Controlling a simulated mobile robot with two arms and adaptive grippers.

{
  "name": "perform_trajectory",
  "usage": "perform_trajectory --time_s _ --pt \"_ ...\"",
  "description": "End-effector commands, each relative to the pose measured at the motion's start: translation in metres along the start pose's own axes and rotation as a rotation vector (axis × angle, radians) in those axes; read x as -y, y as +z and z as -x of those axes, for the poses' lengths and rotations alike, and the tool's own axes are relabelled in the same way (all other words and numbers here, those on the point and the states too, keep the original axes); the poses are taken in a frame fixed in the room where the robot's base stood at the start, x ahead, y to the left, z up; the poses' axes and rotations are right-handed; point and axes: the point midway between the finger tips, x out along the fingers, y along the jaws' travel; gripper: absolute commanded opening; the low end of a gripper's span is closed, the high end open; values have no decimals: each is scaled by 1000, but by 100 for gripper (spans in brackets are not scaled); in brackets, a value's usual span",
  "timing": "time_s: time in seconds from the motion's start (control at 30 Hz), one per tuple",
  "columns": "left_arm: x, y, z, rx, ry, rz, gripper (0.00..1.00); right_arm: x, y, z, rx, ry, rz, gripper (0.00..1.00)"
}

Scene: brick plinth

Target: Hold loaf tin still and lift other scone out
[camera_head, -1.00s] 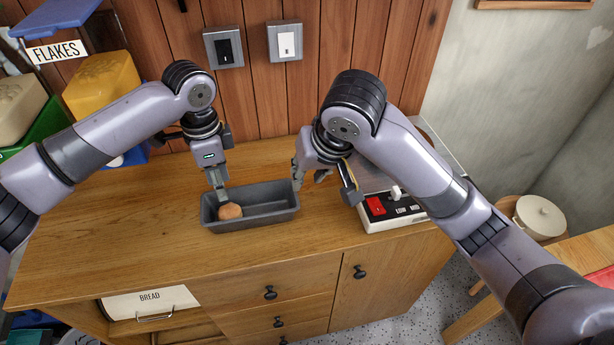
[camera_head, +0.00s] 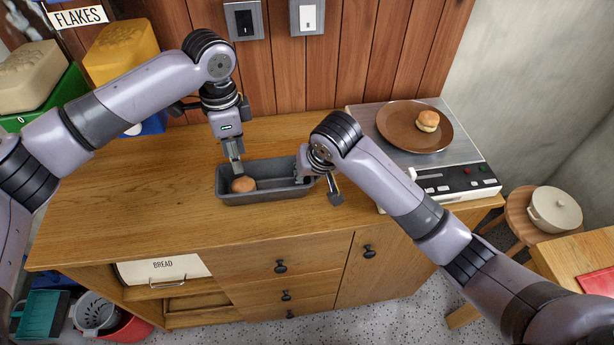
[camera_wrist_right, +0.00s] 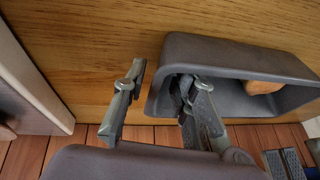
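The dark grey loaf tin (camera_head: 275,193) stands on the wooden worktop. A brown scone (camera_head: 243,185) sits in its left part, and it shows in the right wrist view (camera_wrist_right: 264,87). My left gripper (camera_head: 236,170) points down into the tin right at the scone; its fingertips are partly hidden, so its grip is unclear. My right gripper (camera_wrist_right: 158,95) is open at the tin's right end, one finger outside and one inside the end wall, with a gap at the outer finger. Another scone (camera_head: 428,121) lies on a brown plate (camera_head: 400,138).
The plate rests on a grey appliance (camera_head: 472,181) with a control panel, right of my right arm. A yellow container (camera_head: 122,55) and a green box (camera_head: 62,100) stand at back left. The worktop left of the tin (camera_head: 130,200) is clear.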

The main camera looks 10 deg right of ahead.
Motion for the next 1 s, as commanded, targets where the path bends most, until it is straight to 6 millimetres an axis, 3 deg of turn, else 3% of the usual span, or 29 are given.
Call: perform_trajectory --time_s 0.2,0.47,0.87,1.0 --pt "0 0 0 0 0 0 33 0 0 -15 -1 0 0 26" --pt "0 0 0 0 0 0 33 0 0 -16 -1 0 0 26" --pt "0 0 0 0 0 0 33 0 0 -16 -1 0 0 0" --pt "0 0 0 0 0 0 33 0 0 -16 -1 0 0 0"
